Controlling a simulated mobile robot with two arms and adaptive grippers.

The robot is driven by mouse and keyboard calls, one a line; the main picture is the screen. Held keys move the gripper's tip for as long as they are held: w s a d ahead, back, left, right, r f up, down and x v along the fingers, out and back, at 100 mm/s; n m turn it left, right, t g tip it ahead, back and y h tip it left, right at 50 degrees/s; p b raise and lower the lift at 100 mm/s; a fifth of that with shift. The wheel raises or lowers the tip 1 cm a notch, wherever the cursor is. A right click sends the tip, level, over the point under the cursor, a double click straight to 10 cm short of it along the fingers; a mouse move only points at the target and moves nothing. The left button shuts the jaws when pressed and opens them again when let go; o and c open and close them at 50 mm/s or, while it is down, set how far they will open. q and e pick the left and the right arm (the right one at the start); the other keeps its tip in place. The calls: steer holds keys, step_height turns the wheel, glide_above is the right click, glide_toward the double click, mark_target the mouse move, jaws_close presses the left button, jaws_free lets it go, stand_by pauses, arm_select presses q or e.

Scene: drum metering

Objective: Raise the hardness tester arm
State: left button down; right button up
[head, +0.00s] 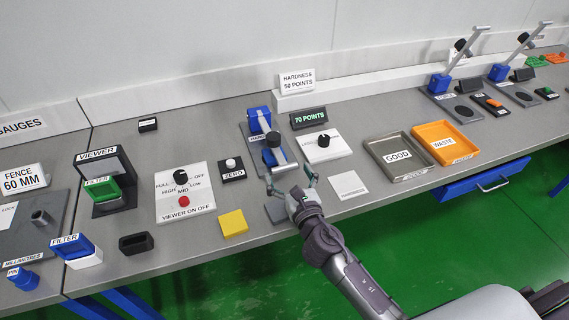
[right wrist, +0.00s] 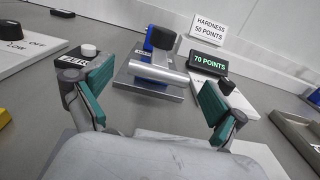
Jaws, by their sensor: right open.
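The hardness tester has a blue block (head: 259,119) at its back and an arm lying low toward the front edge, with a black knob (head: 273,139) on it. In the right wrist view a silver crossbar (right wrist: 158,72) lies in front of the black knob (right wrist: 163,38). My right gripper (head: 289,177) is open at the front end of the tester. Its teal fingers (right wrist: 158,88) stand apart on either side of the crossbar, with no clear contact. My left gripper is not in view.
A dark display (head: 309,118) reads 70 POINTS, below a HARDNESS 50 POINTS sign (head: 297,82). A white knob panel (head: 324,146) stands right of the tester, a ZERO button (head: 232,169) left. GOOD (head: 377,162) and WASTE (head: 472,156) trays lie further right. Two other testers have raised arms.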

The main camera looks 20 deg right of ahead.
mark_target(272, 142)
steer(key=shift+w, duration=1.4)
